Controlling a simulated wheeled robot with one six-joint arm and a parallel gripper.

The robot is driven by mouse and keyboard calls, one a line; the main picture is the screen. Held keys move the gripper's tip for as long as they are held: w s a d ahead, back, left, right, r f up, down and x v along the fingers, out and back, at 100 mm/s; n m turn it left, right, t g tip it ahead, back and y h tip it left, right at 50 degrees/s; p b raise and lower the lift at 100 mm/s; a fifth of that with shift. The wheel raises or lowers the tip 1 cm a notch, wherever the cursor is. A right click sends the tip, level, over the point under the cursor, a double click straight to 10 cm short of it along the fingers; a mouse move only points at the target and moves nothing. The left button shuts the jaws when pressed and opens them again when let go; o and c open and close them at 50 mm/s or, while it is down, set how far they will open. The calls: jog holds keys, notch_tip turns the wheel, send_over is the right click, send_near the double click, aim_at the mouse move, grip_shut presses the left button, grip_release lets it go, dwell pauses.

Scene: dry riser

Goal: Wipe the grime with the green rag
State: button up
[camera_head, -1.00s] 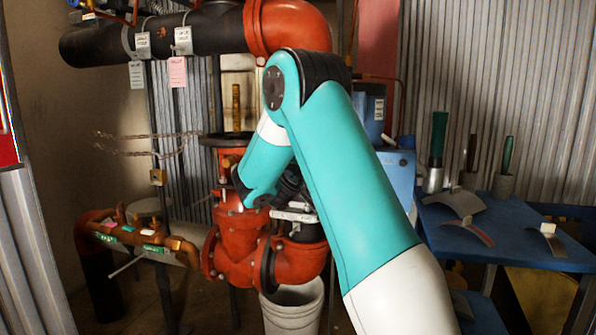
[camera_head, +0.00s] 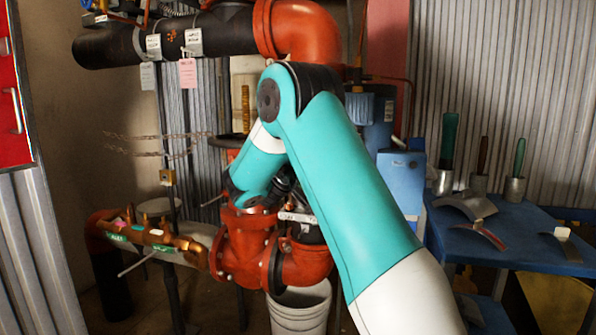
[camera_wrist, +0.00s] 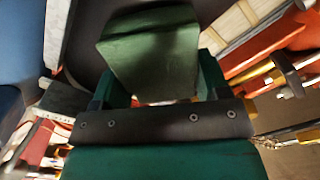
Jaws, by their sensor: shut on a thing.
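The green rag (camera_wrist: 150,58) shows in the wrist view as a dark green folded piece between the fingers of my gripper (camera_wrist: 160,85). My gripper is shut on it. In the head view my gripper and the rag are hidden behind my teal arm, in front of the red valve pipework. A small brown speckled patch (camera_head: 172,35) shows on the black pipe (camera_head: 110,47) at the upper left, between hanging tags. I cannot tell for sure whether it is the grime. The rag is not seen touching it.
The red valve body (camera_head: 245,245) stands low in the middle, above a white bucket (camera_head: 300,312). A brass-coloured pipe manifold (camera_head: 150,236) sticks out at left. A blue table (camera_head: 500,240) with tools stands at right. A red cabinet (camera_head: 12,110) is at the left edge.

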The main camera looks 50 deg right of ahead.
jog(key=shift+b+v, duration=1.25)
jog(key=shift+v, duration=1.45)
jog(key=b+v, duration=0.1)
jog(key=v, duration=0.2)
jog(key=shift+d+r, duration=0.1)
jog(key=shift+d, duration=0.05)
jog(key=shift+p+x, duration=2.2)
jog(key=shift+x, duration=2.15)
